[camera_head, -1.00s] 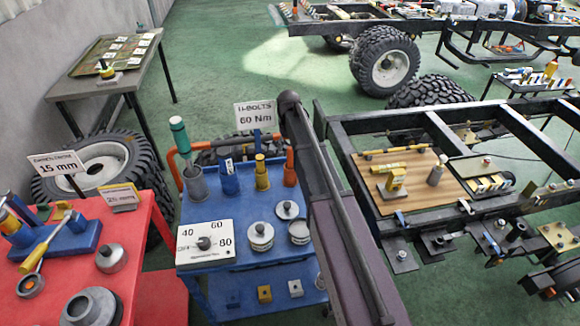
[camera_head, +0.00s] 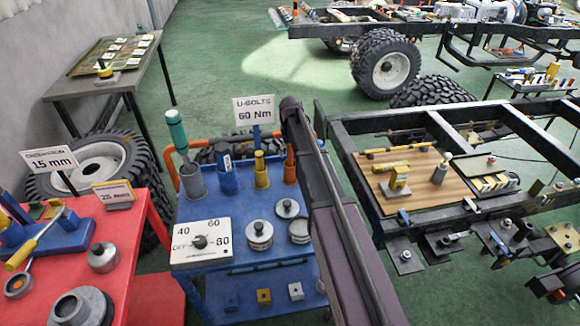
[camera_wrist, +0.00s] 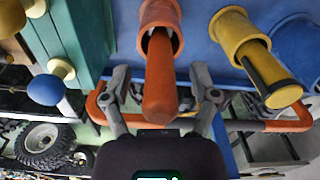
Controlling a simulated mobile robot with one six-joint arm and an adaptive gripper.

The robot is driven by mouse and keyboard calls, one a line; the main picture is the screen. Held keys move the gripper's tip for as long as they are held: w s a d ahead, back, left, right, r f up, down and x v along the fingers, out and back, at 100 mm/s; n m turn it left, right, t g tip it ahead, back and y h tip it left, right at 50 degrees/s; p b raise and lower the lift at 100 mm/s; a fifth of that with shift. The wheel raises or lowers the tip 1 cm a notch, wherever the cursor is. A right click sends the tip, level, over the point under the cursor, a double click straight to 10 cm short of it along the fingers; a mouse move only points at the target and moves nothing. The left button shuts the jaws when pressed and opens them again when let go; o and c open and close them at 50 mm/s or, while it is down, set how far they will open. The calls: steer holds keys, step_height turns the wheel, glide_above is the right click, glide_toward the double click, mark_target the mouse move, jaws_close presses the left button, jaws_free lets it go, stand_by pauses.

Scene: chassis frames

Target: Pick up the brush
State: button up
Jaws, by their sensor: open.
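An orange-brown round handle (camera_wrist: 160,80), which may be the brush, stands in an orange cup (camera_wrist: 144,14) in the wrist view. No bristles show, so I cannot be sure what it is. My gripper (camera_wrist: 158,92) is open, with one finger on each side of the handle; I cannot tell if either finger touches it. In the head view the orange cup (camera_head: 290,165) is partly hidden behind my arm at the back right of the blue cart (camera_head: 215,258). My gripper is hidden there.
A yellow cup (camera_wrist: 236,28) holding a yellow-black tool stands beside the orange cup. An orange rail (camera_wrist: 268,126) runs close by the gripper. A grey cup with a green-handled tool (camera_head: 177,130) stands further left. The vehicle frame (camera_head: 350,190) is right of the cart.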

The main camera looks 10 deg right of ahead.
steer(key=shift+f, duration=0.1)
stand_by(0.5)
jaws_close()
